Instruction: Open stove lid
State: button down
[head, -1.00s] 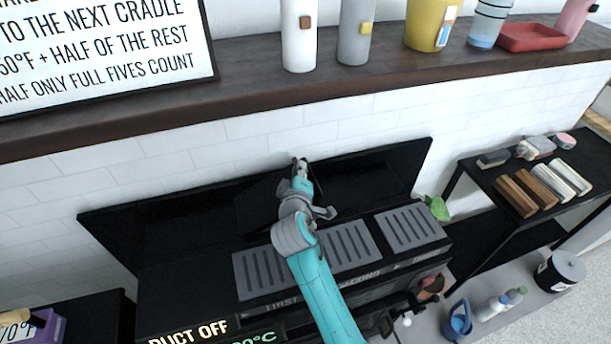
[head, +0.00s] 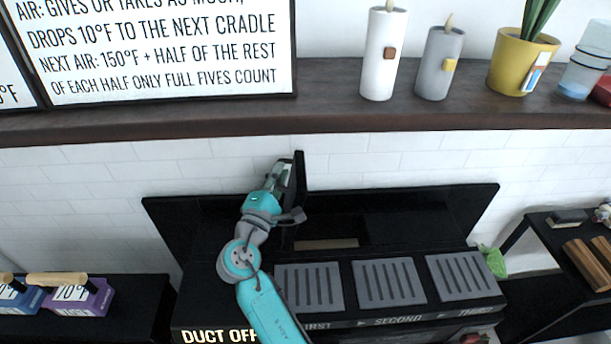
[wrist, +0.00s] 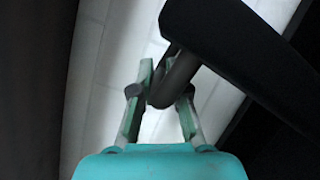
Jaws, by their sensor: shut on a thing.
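The stove (head: 420,320) is a long black unit against the tiled wall, with grey slotted grates on top. Its black lid (head: 299,190) stands raised, nearly edge-on in the head view. Right of it is a dark opening with a tan strip (head: 327,244) at its front edge. My gripper (head: 284,172) is at the lid's upper left side. In the wrist view, my gripper's green fingers (wrist: 160,98) are shut on the dark curved handle (wrist: 176,80) of the lid, whose black slab (wrist: 240,50) fills the upper right. My arm partly hides the stove's left part.
A dark wooden shelf (head: 220,118) runs above the stove, holding a sign (head: 160,45), candles (head: 383,60) and a yellow pot (head: 515,65). Purple box (head: 88,298) sits on a black stand at left. A black table (head: 560,240) stands at right.

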jog(key=a+f+n, duration=0.2)
jog(key=a, duration=0.4)
jog(key=a+f+n+t+y, duration=0.1)
jog(key=a+f+n, duration=0.1)
jog(key=a, duration=0.5)
jog(key=shift+f+n+t, duration=0.3)
jog(key=shift+f, duration=0.05)
jog(key=shift+a, duration=0.1)
jog(key=c, duration=1.4)
grip_release()
jog(key=shift+c, duration=0.2)
jog(key=shift+f, duration=0.1)
jog(key=v, duration=1.2)
